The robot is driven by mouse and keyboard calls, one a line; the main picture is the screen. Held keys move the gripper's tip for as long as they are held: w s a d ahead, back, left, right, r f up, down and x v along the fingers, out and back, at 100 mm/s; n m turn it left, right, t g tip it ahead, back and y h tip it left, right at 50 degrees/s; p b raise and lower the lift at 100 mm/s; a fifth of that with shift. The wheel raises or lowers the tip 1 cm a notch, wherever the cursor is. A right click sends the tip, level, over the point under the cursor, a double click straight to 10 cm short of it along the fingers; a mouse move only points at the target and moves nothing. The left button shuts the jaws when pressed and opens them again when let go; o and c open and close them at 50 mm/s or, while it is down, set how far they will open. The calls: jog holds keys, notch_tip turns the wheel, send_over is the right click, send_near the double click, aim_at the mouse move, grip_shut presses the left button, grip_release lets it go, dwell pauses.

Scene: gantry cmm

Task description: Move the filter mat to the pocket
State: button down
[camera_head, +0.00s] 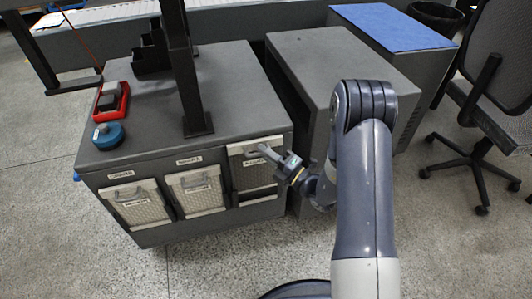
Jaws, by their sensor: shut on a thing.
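My gripper (274,158) is at the right end of the cabinet's front. Two similar pale mats with labels stand in the left pocket (138,203) and the middle pocket (196,190). The small labels above the pockets are too blurred to read surely.
The dark grey cabinet (150,130) carries a red tray (112,101), a blue round object (108,136) and a black post (188,90). A grey box-like unit (330,60) stands right of it. An office chair (490,90) is at far right. The floor in front is clear.

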aim_at(255, 161)
jog(key=shift+f+b, duration=0.6)
jog(key=shift+f, duration=0.4)
jog(key=shift+f+b, duration=0.9)
jog(key=shift+f, duration=0.4)
jog(key=shift+f+b, duration=0.8)
jog(key=shift+f, duration=0.5)
jog(key=c, duration=1.4)
grip_release()
